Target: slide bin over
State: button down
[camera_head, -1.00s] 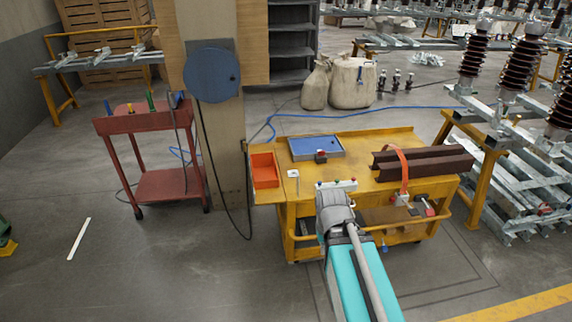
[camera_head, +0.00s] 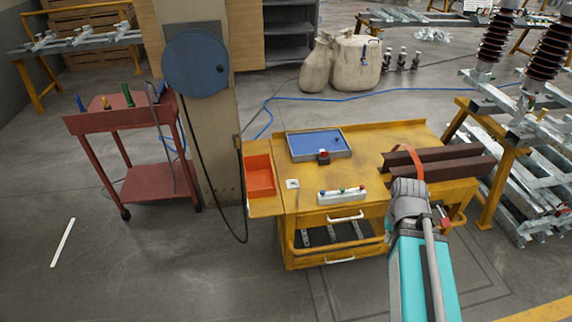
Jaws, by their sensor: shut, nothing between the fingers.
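The orange-red bin (camera_head: 259,176) is an open rectangular box at the left end of the yellow cart top (camera_head: 372,176). It looks empty. A shallow blue tray (camera_head: 312,141) with a grey rim lies to its right, farther back. The grey end of my arm, with my gripper (camera_head: 408,192), is over the cart's right front part, well right of the bin and apart from it. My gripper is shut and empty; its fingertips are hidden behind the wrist.
A white block with coloured knobs (camera_head: 341,195) sits near the cart's front edge. Brown beams (camera_head: 440,164) with an orange strap lie at the right. A pillar with a blue disc (camera_head: 196,64) stands behind left.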

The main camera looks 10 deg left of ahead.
aim_at(259, 170)
jog(key=u, duration=0.15)
jog(key=i, duration=1)
jog(key=u, duration=0.7)
